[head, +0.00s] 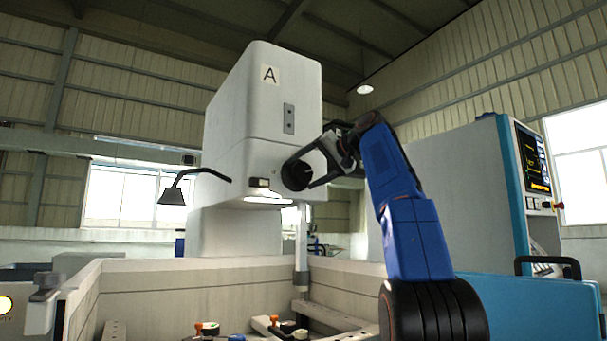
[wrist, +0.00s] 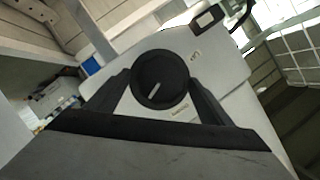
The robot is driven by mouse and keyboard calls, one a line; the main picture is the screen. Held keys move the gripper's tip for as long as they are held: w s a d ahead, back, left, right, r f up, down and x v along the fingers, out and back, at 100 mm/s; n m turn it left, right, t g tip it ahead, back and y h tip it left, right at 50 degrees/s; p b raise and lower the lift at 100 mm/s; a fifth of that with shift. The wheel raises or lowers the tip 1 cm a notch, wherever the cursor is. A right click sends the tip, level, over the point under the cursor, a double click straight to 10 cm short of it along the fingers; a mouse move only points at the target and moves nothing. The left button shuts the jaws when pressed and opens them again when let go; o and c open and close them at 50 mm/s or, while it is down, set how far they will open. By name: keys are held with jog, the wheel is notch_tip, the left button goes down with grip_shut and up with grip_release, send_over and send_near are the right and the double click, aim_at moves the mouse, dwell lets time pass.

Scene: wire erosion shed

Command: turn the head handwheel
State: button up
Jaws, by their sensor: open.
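The head handwheel (head: 297,175) is a round black knob on the lower front of the white machine head (head: 262,110), which carries a letter A. In the wrist view the handwheel (wrist: 160,80) shows a pale pointer line on its face. My gripper (head: 299,172) is at the handwheel, with its dark fingers spread. In the wrist view my gripper (wrist: 160,90) has one finger on each side of the knob. I cannot tell whether the fingers touch it.
A black lamp (head: 172,194) on a bent arm hangs left of the head. A pale work tank (head: 180,268) with clamps inside lies below. A control cabinet (head: 460,190) with a screen stands at the right.

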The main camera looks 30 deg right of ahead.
jog(key=v, duration=1.6)
jog(key=shift+a, duration=0.15)
